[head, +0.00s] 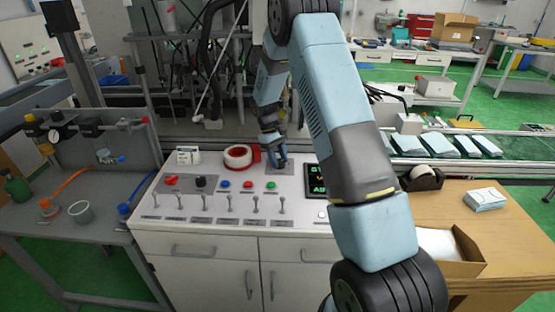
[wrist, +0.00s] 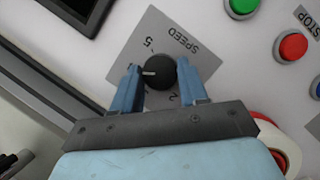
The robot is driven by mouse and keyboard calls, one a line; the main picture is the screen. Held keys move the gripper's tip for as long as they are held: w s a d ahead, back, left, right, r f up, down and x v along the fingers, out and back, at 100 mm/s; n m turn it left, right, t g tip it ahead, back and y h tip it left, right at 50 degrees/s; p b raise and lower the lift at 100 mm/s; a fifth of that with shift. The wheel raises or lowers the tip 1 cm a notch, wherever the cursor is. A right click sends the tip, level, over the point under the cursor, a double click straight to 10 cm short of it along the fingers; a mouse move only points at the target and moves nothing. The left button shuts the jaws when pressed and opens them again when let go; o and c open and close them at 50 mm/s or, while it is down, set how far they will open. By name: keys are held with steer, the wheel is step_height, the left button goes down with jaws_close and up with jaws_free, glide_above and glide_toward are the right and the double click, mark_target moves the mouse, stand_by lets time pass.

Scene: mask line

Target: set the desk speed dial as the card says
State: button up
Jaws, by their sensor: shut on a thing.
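The speed dial (wrist: 160,72) is a black round knob on a grey plate marked SPEED, upside down in the wrist view. Its white pointer line points left in that view. A 5 shows above left and a 2 below; the left finger covers part of the scale. My gripper (wrist: 160,66) has one finger on each side of the knob and is shut on it. In the head view my gripper (head: 278,160) is down at the desk's back right, and the dial is hidden there. A small white card-like object (head: 187,155) stands at the desk's back left; its print is unreadable.
A black screen with green text (head: 317,180) is right of my gripper, partly behind my arm. A red and white tape roll (head: 240,157) lies to its left. Coloured buttons (head: 248,185) and a row of toggle switches (head: 230,202) are in front.

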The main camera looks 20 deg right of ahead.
steer(key=m+y, duration=0.1)
steer(key=m, duration=0.3)
steer(key=m+y, duration=0.1)
steer(key=m, duration=0.1)
steer(key=shift+w+d+m+y, duration=0.15)
steer(key=shift+d+m+y, duration=0.1)
steer(key=shift+m+y, duration=0.05)
steer(key=m+y, duration=0.2)
steer(key=m, duration=0.3)
steer(key=shift+m, duration=0.4)
steer(key=o, duration=1)
steer(key=shift+d, duration=0.1)
steer(key=v, duration=1.3)
steer(key=shift+d+r, duration=0.15)
steer(key=shift+r, duration=0.2)
